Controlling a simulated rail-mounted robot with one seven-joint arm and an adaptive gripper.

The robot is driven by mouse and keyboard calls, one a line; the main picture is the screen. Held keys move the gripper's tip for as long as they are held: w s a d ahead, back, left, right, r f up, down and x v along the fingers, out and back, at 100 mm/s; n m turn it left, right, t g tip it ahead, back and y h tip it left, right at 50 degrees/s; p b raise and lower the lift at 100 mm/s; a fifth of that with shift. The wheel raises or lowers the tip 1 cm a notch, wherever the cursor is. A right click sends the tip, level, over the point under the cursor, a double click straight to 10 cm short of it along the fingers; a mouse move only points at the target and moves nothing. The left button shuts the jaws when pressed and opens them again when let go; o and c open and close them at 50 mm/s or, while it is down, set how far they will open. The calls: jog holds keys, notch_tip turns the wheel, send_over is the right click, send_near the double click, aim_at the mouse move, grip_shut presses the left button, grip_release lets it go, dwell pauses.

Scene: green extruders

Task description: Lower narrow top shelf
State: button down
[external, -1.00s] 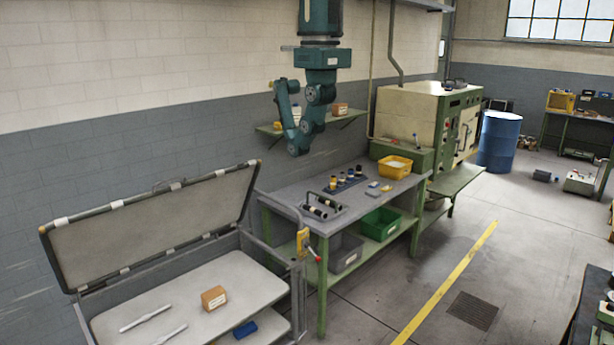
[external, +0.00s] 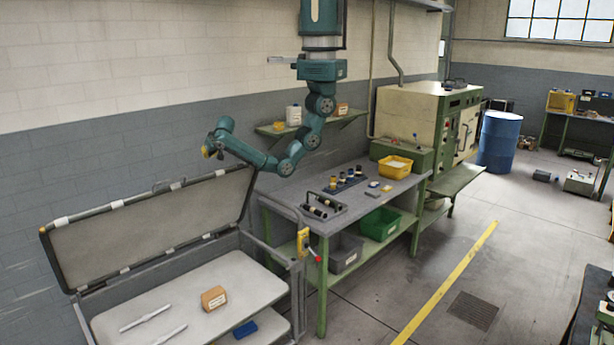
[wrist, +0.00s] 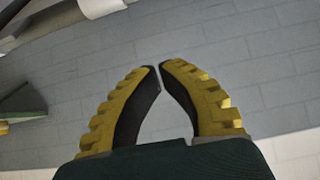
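A grey case stands at the lower left in the external view, with its long narrow top panel (external: 150,232) raised and leaning back toward the wall. The panel has a dark rim with pale clamps; which part the task calls the narrow top shelf is not certain. My gripper (external: 207,153) is up near the wall, above the panel's upper right corner and apart from it. In the wrist view its yellow fingers (wrist: 159,66) have their tips together with nothing between them. A rim with a pale clamp (wrist: 100,6) shows at the top left there.
A green wall shelf (external: 345,119) holds a white bottle (external: 293,115), a yellow cup and a brown box (external: 342,108). The workbench (external: 283,187) stands right of the case. The case's white surface (external: 190,295) holds a box (external: 214,298) and two pale rods.

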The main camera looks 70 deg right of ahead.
jog(key=f+p, duration=0.1)
jog(key=f, duration=0.1)
jog(key=w+f+p, duration=0.1)
jog(key=f, duration=0.1)
jog(key=w+d+f, duration=0.1)
jog(key=f, duration=0.1)
jog(key=shift+w+p, duration=0.1)
jog(key=shift+p, duration=0.3)
jog(key=shift+s+a+f, duration=0.15)
jog(key=shift+s+f, duration=0.15)
jog(key=shift+f, duration=0.05)
